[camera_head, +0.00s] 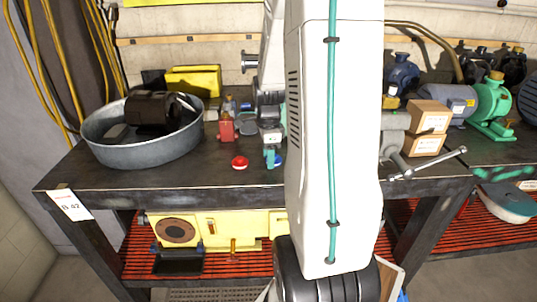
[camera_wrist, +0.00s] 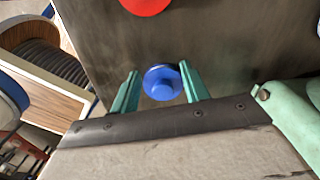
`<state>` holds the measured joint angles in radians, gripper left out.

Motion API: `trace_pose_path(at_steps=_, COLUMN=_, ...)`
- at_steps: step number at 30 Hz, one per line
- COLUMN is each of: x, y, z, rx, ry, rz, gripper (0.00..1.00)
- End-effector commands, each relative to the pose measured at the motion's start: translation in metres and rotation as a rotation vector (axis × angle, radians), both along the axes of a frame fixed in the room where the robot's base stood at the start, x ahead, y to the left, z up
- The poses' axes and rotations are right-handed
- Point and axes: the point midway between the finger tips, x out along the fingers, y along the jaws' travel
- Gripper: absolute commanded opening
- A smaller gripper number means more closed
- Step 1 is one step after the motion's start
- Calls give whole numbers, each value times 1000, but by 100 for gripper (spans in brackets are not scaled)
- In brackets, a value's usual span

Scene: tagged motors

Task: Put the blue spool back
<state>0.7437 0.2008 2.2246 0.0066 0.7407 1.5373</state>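The blue spool (camera_wrist: 162,84) stands on the dark workbench. In the wrist view it lies between the two teal fingers of my gripper (camera_wrist: 160,85), close to the right one, with a small gap at the left one. The fingers are apart, and I see no clear grip on it. In the head view the blue spool (camera_head: 278,160) shows only in part, beside my gripper (camera_head: 270,160), which is low over the front of the bench. My white arm hides much of the bench centre. A red round piece (camera_head: 239,162) sits to the left.
A grey metal tub (camera_head: 110,155) holding a dark motor stands at the left. A small red item (camera_head: 226,128) stands behind the red piece. The bench's front left is clear.

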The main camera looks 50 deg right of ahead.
Motion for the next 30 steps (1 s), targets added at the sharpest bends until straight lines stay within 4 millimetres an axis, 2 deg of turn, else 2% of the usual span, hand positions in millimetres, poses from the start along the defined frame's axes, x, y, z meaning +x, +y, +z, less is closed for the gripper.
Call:
trace_pose_path(at_steps=1, x=0, y=0, z=0, rx=-1, ry=-1, rz=0, gripper=60)
trace_pose_path(at_steps=2, x=0, y=0, z=0, rx=-1, ry=-1, rz=0, gripper=66)
trace_pose_path(at_steps=14, x=0, y=0, z=5, rx=-1, ry=-2, rz=0, gripper=66)
trace_pose_path(at_steps=17, x=1, y=-1, z=19, rx=-3, ry=-4, rz=0, gripper=66)
trace_pose_path(at_steps=27, x=2, y=-2, z=91, rx=-3, ry=-4, rz=0, gripper=66)
trace_pose_path(at_steps=30, x=2, y=-2, z=106, rx=-3, ry=-3, rz=0, gripper=66)
